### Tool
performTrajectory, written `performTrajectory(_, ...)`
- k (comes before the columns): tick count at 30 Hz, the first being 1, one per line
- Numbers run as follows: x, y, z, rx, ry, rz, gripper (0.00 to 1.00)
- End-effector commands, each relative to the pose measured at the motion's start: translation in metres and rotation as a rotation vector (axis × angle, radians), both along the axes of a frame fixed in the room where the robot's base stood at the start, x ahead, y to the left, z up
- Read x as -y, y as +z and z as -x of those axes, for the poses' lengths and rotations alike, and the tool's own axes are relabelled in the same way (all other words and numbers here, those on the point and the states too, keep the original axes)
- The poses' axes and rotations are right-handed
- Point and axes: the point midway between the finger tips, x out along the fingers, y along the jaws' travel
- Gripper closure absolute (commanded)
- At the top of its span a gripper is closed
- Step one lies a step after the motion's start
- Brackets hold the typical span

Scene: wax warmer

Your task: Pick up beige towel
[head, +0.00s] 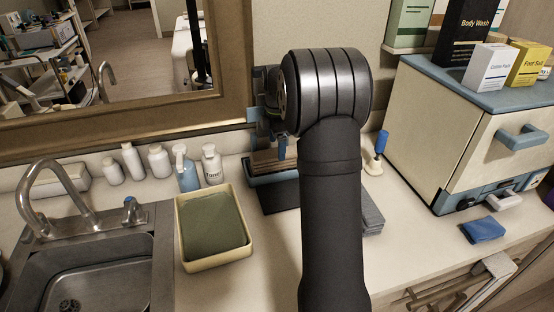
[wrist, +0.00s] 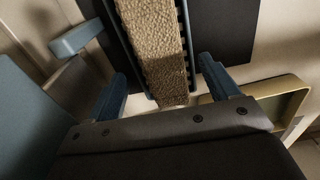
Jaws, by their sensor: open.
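The beige towel (wrist: 155,45) is a rough-textured strip in the wrist view, running from the top edge down between my fingers. It lies in a narrow dark blue rack (wrist: 185,45) with slatted sides. My gripper (wrist: 163,72) is open, with one blue finger on each side of the towel and rack. Nothing is held, and I cannot tell how high the fingers are above the towel. In the head view, my arm hides much of the rack (head: 270,178) and most of my gripper.
A cream tray (head: 217,259) with a green towel (head: 212,222) stands left of the rack, by the sink (head: 95,275). Bottles (head: 187,172) line the wall. Grey towels (head: 372,215) lie right of my arm. A cabinet (head: 440,135) and blue cloth (head: 483,230) are farther right.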

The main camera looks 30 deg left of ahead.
Motion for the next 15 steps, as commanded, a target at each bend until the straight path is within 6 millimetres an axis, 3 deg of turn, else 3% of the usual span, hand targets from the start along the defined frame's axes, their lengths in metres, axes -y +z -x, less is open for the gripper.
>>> performTrajectory(9,0.000,-0.043,0.000,-0.001,0.000,0.001,0.20)
performTrajectory(15,0.000,-0.051,0.000,0.001,-0.001,-0.001,0.20)
